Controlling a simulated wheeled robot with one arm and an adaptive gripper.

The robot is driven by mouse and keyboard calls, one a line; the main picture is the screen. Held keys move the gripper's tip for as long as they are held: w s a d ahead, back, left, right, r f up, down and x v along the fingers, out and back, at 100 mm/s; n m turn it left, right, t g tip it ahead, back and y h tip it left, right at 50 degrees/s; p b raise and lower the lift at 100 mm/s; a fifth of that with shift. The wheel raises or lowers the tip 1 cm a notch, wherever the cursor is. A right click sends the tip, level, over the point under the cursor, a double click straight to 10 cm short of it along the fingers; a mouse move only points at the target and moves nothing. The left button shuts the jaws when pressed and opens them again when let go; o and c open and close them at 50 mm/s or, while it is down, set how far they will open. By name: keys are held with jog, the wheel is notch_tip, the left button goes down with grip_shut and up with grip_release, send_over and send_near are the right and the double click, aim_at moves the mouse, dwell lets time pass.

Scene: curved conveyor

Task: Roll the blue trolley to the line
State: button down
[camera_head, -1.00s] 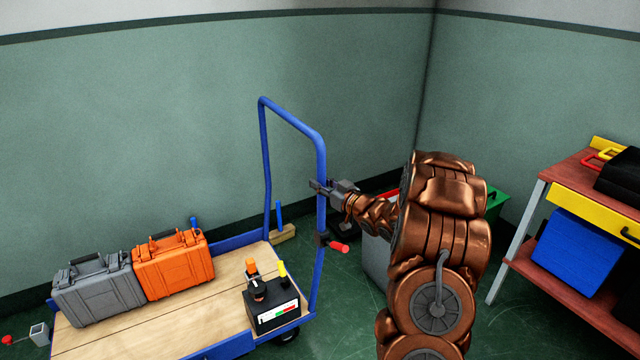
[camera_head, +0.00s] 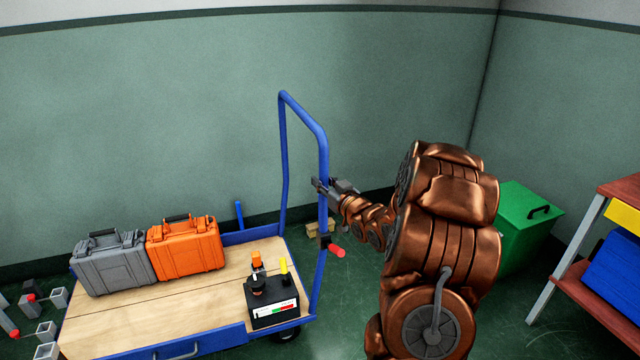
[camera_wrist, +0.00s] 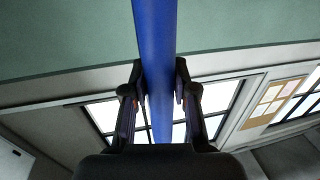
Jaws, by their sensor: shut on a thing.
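The blue trolley (camera_head: 310,285) stands at the lower left of the head view, with a wooden deck and a tall blue push handle (camera_head: 285,165) at its right end. My gripper (camera_head: 320,187) is shut on the handle's near upright post. In the wrist view the blue post (camera_wrist: 154,60) runs between the two fingers (camera_wrist: 159,95). A grey case (camera_head: 113,265), an orange case (camera_head: 185,250) and a black box with knobs and a gauge (camera_head: 272,308) ride on the deck. A red grip (camera_head: 336,250) sticks out near the post. No line shows on the floor.
A green wall (camera_head: 150,120) runs close behind the trolley. A green bin (camera_head: 525,215) and a workbench (camera_head: 610,290) stand at the right. Grey blocks with red tips (camera_head: 50,300) lie on the floor at the left. Wooden chocks (camera_head: 318,229) lie behind the handle.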

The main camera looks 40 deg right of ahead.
jog(key=shift+a, duration=0.25)
jog(key=c, duration=0.9)
grip_release()
jog(key=shift+w, duration=0.1)
jog(key=shift+s, duration=0.45)
jog(key=s, duration=0.6)
jog(key=shift+s+a, duration=0.3)
jog(key=shift+s, duration=0.05)
